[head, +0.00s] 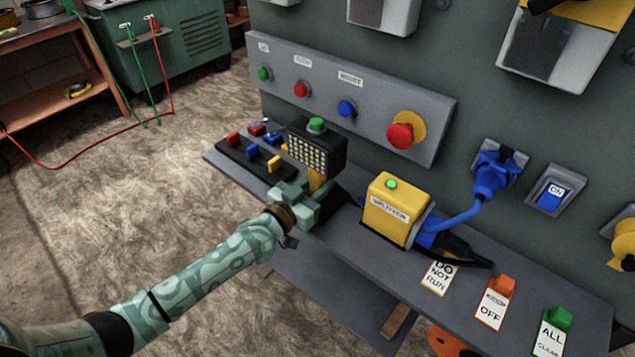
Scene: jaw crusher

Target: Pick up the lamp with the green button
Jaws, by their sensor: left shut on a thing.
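The lamp (318,150) is a black box with a grid of pale lights on its face, a green button (317,125) on top and a yellow handle below. It is upright over the left part of the grey shelf (390,258). My left gripper (317,190) is shut on the lamp at its yellow handle. The gripper hides part of the handle, and I cannot tell whether the lamp touches the shelf. My right gripper is not in view.
A yellow splitter box (397,208) with a blue plug stands right of the lamp. Tags (495,303) lie along the shelf's right part. A black tray (257,157) with coloured pieces is left of the lamp. A button panel (345,95) is behind.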

